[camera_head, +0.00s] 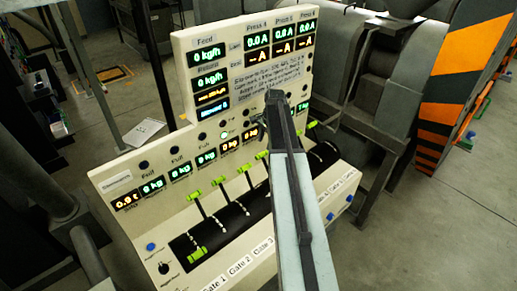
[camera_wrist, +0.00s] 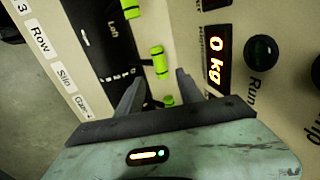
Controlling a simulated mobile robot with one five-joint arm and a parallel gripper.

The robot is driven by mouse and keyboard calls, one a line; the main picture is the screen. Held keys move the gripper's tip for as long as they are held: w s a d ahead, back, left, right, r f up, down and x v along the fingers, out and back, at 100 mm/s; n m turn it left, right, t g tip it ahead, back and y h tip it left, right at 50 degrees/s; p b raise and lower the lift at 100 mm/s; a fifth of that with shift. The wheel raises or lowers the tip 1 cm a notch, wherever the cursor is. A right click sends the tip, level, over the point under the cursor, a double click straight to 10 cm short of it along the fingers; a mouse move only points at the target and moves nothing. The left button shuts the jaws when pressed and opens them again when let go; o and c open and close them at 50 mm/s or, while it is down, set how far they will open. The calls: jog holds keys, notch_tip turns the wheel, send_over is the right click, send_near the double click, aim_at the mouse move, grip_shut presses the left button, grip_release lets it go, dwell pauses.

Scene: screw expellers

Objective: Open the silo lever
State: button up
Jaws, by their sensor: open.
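The control panel (camera_head: 150,170) carries a row of levers with bright green handles, one a lowered handle (camera_head: 196,254) at the left end and others raised along the row. In the wrist view, a green handle (camera_wrist: 158,52) lies just beyond my fingertips, and another green handle (camera_wrist: 168,101) shows between the fingers. A label reading "Silo" (camera_wrist: 64,76) is on the panel's edge; I cannot tell for sure which handle belongs to it. My gripper (camera_wrist: 159,76) is open and empty, reaching over the panel. In the head view, my arm hides part of the lever row.
A display reading 0 kg (camera_wrist: 217,58) and a round dark knob (camera_wrist: 261,53) are right of my fingers. The upright display board (camera_head: 250,65) rises behind the levers. Large machinery (camera_head: 375,85) stands behind. An orange and black striped guard (camera_head: 462,85) is at the right, beside open floor.

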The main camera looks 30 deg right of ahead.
aim_at(262, 153)
jog(key=f+b, duration=0.2)
jog(key=w+f+b, duration=0.1)
jog(key=f+b, duration=0.4)
jog(key=shift+w+a+f, duration=0.2)
jog(key=shift+w+f, duration=0.1)
jog(key=shift+f, duration=0.1)
jog(key=shift+r, duration=0.1)
jog(key=shift+s+r, duration=0.1)
jog(key=shift+r, duration=0.05)
grip_shut()
jog(key=shift+a, duration=0.1)
dwell(0.6)
